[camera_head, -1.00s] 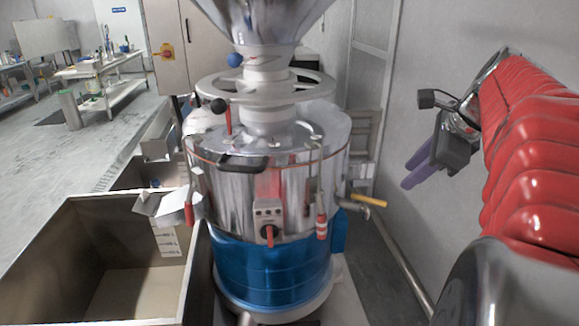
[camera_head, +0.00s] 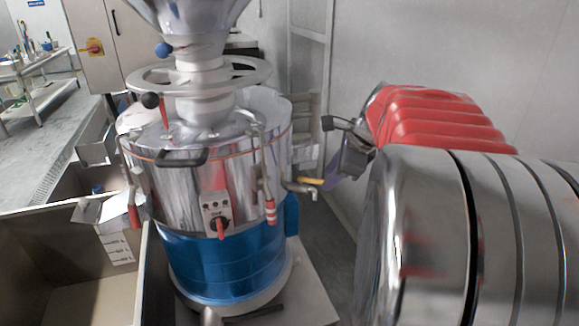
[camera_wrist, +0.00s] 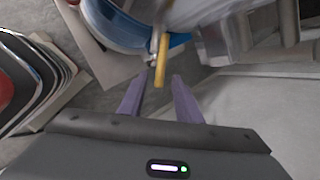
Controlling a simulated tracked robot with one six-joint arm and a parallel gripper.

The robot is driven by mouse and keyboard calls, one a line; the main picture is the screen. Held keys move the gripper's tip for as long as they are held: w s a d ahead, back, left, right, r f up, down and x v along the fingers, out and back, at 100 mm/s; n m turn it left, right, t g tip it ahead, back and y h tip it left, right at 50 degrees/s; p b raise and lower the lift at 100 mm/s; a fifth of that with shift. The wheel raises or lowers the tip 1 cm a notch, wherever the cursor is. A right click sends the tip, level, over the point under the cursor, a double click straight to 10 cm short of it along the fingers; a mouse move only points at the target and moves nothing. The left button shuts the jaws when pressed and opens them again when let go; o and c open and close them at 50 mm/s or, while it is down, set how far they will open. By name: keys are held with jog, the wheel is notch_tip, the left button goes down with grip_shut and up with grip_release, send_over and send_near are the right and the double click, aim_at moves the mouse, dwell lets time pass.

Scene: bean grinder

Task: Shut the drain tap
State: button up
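The drain tap (camera_head: 300,188) is a grey metal spout low on the right side of the steel grinder (camera_head: 215,170). Its yellow handle (camera_head: 309,181) points right, towards my gripper (camera_head: 334,171). In the wrist view the yellow handle (camera_wrist: 161,60) points down the picture, and its near end shows between the tips of my two purple fingers (camera_wrist: 158,80). The fingers are apart with a clear gap, so my gripper is open and holds nothing. I cannot tell whether a finger touches the handle.
The grinder's blue base (camera_head: 225,262) stands on a pale plinth. A steel bin (camera_head: 120,300) stands at the left. A white wall (camera_head: 420,60) runs behind my arm on the right. Dark floor is free between grinder and wall.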

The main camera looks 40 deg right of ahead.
jog(key=shift+x, duration=0.8)
jog(key=shift+c, duration=0.2)
grip_shut()
jog(key=shift+a, duration=0.1)
